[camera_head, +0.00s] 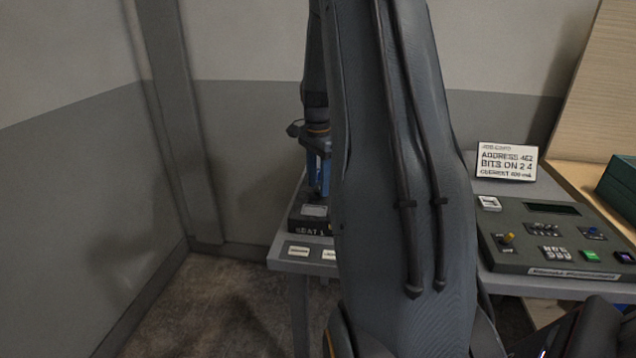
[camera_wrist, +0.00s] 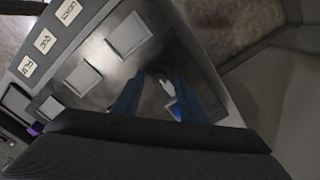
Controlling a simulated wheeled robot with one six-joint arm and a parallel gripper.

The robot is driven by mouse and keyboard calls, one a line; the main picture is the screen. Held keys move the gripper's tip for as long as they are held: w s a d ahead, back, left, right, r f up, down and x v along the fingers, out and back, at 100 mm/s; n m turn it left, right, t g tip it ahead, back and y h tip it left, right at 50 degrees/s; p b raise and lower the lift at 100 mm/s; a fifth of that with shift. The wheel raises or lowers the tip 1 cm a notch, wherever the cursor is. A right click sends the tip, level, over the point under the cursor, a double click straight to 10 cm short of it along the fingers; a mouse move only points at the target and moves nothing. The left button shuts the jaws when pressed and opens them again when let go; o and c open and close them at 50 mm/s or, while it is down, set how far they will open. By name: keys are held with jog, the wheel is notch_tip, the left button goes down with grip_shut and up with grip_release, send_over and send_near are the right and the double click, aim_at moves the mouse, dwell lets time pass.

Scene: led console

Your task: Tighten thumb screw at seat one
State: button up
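My gripper (camera_head: 319,190) points down with blue fingers over the dark block labelled SEAT 1 (camera_head: 308,229), in the head view left of my arm. In the wrist view, the two blue fingers of my gripper (camera_wrist: 158,82) stand apart over the dark block (camera_wrist: 110,72). A small whitish piece (camera_wrist: 166,87) and a bright blue patch (camera_wrist: 174,111) show between them. I cannot tell whether the whitish piece is the thumb screw, or whether a finger touches it. Pale square plates (camera_wrist: 127,33) lie along the block. My arm hides the rest of the block in the head view.
White labels (camera_head: 299,251) lie along the table's front edge. A console (camera_head: 560,240) with knobs, a display and buttons stands to the right, with a job card (camera_head: 506,161) behind it. A green box (camera_head: 620,185) is at far right. Walls are close on the left.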

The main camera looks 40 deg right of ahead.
aim_at(318, 190)
notch_tip(318, 190, up, 8)
jog(key=b, duration=0.2)
jog(key=shift+f, duration=0.2)
dwell(0.4)
jog(key=s+a+f+n, duration=0.2)
jog(key=a+n, duration=0.3)
jog(key=a, duration=0.5)
jog(key=s+a+f+n, duration=0.25)
jog(key=a+n, duration=0.25)
jog(key=a, duration=0.5)
jog(key=s+a+f+n+t, duration=0.1)
jog(key=s+a+f+n, duration=0.4)
jog(key=s+a+n, duration=0.4)
jog(key=s+a, duration=0.2)
jog(key=a, duration=0.1)
jog(key=shift+s+a, duration=0.3)
jog(key=shift+a, duration=0.05)
jog(key=shift+c, duration=0.5)
jog(key=shift+c, duration=0.5)
jog(key=shift+s, duration=0.1)
